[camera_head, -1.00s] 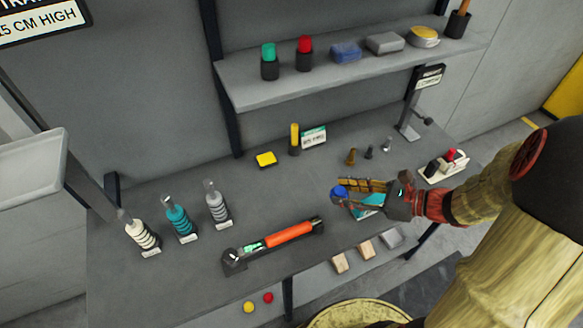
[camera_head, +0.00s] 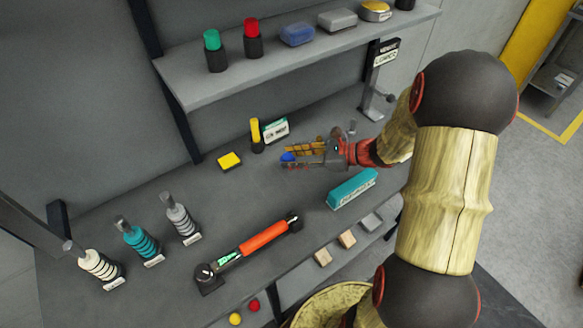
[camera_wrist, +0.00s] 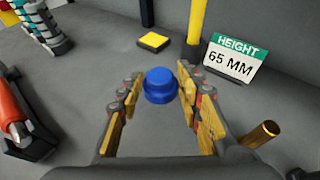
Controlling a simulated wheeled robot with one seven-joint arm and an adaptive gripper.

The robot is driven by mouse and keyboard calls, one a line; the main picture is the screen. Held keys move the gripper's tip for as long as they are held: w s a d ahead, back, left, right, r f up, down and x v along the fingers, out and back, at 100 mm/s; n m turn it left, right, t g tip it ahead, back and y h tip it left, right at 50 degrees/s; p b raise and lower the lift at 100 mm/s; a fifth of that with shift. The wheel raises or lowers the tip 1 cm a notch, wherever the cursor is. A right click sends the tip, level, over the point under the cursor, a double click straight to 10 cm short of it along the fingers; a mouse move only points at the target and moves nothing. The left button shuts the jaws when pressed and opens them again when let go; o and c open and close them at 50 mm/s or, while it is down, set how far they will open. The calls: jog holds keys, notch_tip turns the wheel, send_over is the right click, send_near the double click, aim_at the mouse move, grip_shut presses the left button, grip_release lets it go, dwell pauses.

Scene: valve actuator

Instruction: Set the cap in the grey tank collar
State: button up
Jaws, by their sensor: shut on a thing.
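The blue cap (camera_head: 287,157) is between the two yellow-padded fingers of my gripper (camera_head: 296,157), which is shut on it. In the wrist view the cap (camera_wrist: 160,86) sits between the fingertips (camera_wrist: 158,92), round with a wider rim. My gripper holds it over the back middle of the bench, near the yellow post. The grey tank (camera_head: 181,221) stands upright at the left of the bench, rightmost of three ringed tanks, with a clear neck on top. Its collar is too small to make out. My gripper is well to the right of it.
The white (camera_head: 98,266) and teal (camera_head: 141,243) tanks stand beside the grey one. A yellow post (camera_head: 255,132), a height sign (camera_wrist: 231,60) and a yellow block (camera_head: 229,161) are near my gripper. An orange cylinder device (camera_head: 264,236) and teal box (camera_head: 353,188) lie in front. The shelf (camera_head: 300,60) overhangs behind.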

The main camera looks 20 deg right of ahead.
aim_at(292, 171)
jog(key=shift+w+f, duration=0.35)
jog(key=shift+f, duration=0.05)
jog(key=shift+w+f+b, duration=0.15)
jog(key=shift+f+b, duration=0.45)
jog(key=shift+f, duration=0.35)
jog(key=shift+w+f+b, duration=0.15)
jog(key=shift+f+b, duration=0.4)
jog(key=shift+f, duration=0.35)
jog(key=shift+f, duration=0.15)
jog(key=o, duration=0.8)
jog(key=shift+c, duration=0.2)
jog(key=shift+o, duration=0.4)
